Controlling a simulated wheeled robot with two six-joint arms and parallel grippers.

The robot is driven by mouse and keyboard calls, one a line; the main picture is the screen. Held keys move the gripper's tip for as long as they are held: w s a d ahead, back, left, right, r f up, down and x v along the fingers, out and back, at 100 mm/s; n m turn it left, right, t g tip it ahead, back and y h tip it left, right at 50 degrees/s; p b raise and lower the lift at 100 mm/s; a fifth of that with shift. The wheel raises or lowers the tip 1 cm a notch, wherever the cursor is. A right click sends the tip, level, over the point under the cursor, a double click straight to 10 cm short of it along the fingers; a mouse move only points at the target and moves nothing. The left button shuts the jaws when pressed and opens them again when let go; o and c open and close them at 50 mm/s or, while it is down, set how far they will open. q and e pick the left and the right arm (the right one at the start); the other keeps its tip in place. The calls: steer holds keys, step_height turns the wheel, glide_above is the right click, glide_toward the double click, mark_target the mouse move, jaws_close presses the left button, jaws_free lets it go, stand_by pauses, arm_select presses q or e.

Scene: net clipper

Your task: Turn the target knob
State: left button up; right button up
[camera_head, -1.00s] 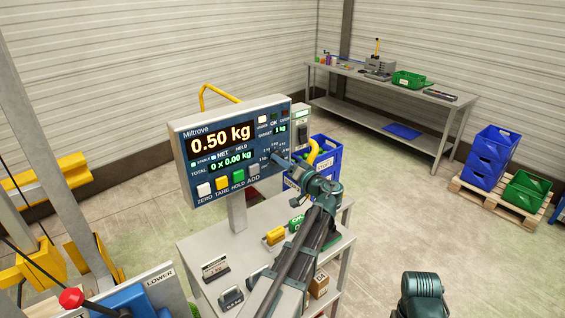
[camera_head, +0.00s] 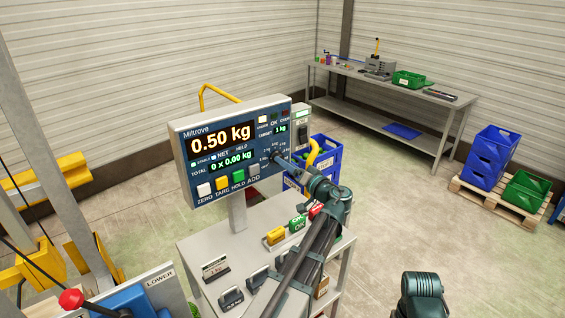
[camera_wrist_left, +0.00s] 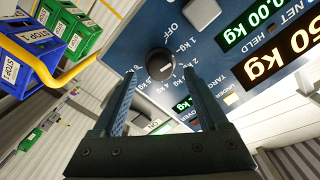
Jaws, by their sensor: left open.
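The knob (camera_wrist_left: 160,64) is a round black dial on the blue face of the scale display (camera_head: 236,150), with OFF and kg marks around it. In the head view it is mostly hidden behind my fingertips at the panel's lower right. My left gripper (camera_wrist_left: 159,78) is open, with one finger on either side of the knob in the wrist view. Gaps show between knob and fingers; I cannot tell how deep the tips reach. In the head view my left gripper (camera_head: 287,162) points at the panel from the right. The target readout shows 1 kg.
The display stands on a post above a grey cart (camera_head: 205,262) holding weights and small blocks. A blue crate (camera_head: 325,153) is close behind my left wrist. A lever with a red knob (camera_head: 71,298) is at lower left. Open floor lies to the right.

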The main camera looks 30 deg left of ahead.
arm_select(q)
steer(key=v, duration=1)
steer(key=shift+d, duration=0.25)
steer(key=shift+s, duration=0.1)
steer(key=s+d+f+m+g+h, duration=0.2)
steer(key=s+d+f+h, duration=0.35)
steer(key=f, duration=0.45)
steer(key=s+d+f+m+g+h, duration=0.2)
steer(key=s+d+f+h, duration=0.3)
steer(key=s+d, duration=0.3)
steer(key=s+d+f+m+g+h, duration=0.3)
steer(key=s+d+f+m+h, duration=0.2)
steer(key=d, duration=0.6)
steer(key=s+f, duration=0.2)
steer(key=s, duration=0.1)
steer(key=shift+s, duration=0.3)
